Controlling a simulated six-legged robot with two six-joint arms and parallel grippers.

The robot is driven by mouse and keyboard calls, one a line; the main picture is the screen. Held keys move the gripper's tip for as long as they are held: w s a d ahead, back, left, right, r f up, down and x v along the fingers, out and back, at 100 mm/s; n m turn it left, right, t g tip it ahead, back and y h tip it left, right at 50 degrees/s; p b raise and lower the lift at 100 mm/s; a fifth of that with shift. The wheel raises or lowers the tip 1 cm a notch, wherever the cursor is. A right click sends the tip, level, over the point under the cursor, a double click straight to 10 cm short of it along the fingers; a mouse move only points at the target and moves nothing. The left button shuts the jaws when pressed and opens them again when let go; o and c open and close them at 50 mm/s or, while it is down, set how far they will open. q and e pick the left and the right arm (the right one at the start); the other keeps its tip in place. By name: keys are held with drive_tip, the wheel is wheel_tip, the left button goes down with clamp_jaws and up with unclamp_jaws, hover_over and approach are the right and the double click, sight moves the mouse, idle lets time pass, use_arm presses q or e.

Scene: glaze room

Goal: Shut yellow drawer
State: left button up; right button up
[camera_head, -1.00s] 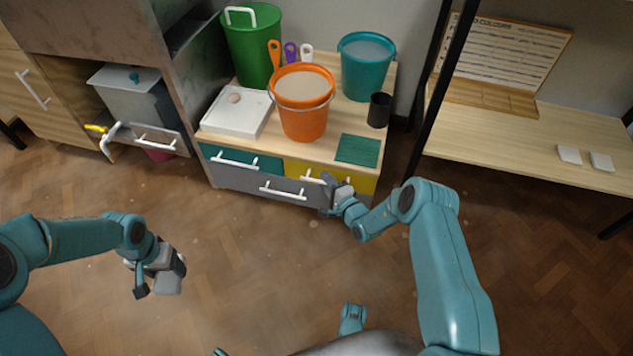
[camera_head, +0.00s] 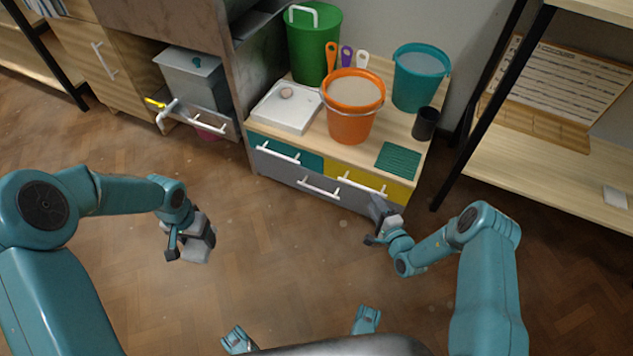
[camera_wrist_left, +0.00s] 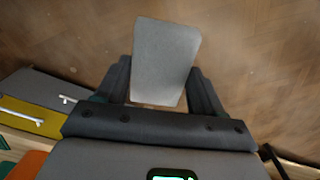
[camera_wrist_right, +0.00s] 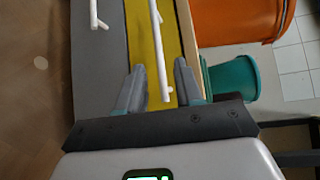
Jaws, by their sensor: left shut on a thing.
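The yellow drawer (camera_head: 371,183) is at the upper right of the low cabinet's front, with a white bar handle (camera_head: 361,186). Its front looks about level with the teal drawer beside it. My right gripper (camera_head: 381,222) is just in front of and below the handle's right end. In the right wrist view its fingers (camera_wrist_right: 160,88) are apart, with the handle (camera_wrist_right: 160,45) lined up between them and the yellow front (camera_wrist_right: 142,38) behind; I cannot tell if they touch. My left gripper (camera_head: 190,243) is shut on a grey block (camera_wrist_left: 165,60), above the floor at left.
A teal drawer (camera_head: 291,166) and a wide grey drawer (camera_head: 300,184) share the cabinet front. An orange bucket (camera_head: 350,120), a teal bucket (camera_head: 419,85) and a black cup (camera_head: 426,124) stand on top. A black shelf post (camera_head: 480,125) rises at right. The floor before the cabinet is clear.

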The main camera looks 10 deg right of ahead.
use_arm(q)
drive_tip(key=shift+r+p, duration=0.35)
drive_tip(key=shift+r, duration=0.3)
use_arm(e)
drive_tip(key=shift+v, duration=1.7)
drive_tip(key=shift+a, duration=0.1)
